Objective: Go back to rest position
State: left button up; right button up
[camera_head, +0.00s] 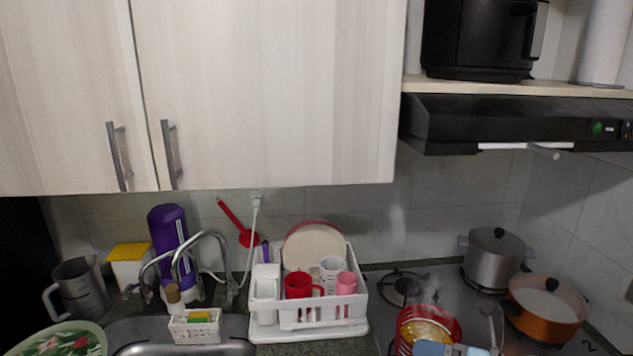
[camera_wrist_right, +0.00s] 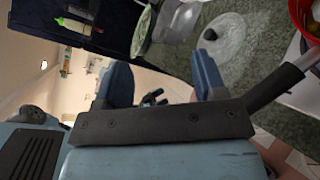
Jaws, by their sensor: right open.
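My right gripper (camera_wrist_right: 162,80) shows in the right wrist view with its two blue fingers spread apart and nothing between them. In the head view, only a blue part of my right gripper (camera_head: 450,349) shows at the bottom edge, in front of the red basket-like container (camera_head: 443,318) with yellow contents; whether they touch cannot be told. My left gripper is in neither view.
A dish rack (camera_head: 262,325) holding cups and plates stands between the sink and stove. A grey pot (camera_head: 492,262) and an orange pan (camera_head: 545,312) sit on the stove. Cabinets (camera_head: 270,90) and a black hood (camera_head: 500,120) hang above.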

notch_tip(320, 180, up, 4)
jog(key=s+m+t+h, duration=0.1)
jog(key=m+t, duration=0.7)
jog(key=m, duration=0.2)
jog(key=s+d+f+m+t+h, duration=0.15)
jog(key=d+m+h, duration=0.25)
jog(key=m+h, duration=0.4)
jog(key=s+d+f+m+h, duration=0.25)
jog(key=m+h, duration=0.35)
jog(key=m, duration=0.3)
jog(key=s+a+f+m+g+y, duration=0.1)
jog(key=s+f+m+g, duration=0.5)
jog(key=s, duration=0.4)
jog(key=s+f+m+g, duration=0.3)
jog(key=s+f+g, duration=0.5)
jog(key=s+g, duration=0.15)
jog(key=w+a+f+t+y, duration=0.1)
jog(key=w+a+f+t, duration=0.1)
jog(key=f, duration=0.4)
jog(key=w+a+f+n+t+y+p, duration=0.1)
jog(key=w+a+f+t+y, duration=0.1)
jog(key=f+t, duration=0.4)
jog(key=shift+w+a, duration=0.6)
jog(key=shift+a, duration=0.6)
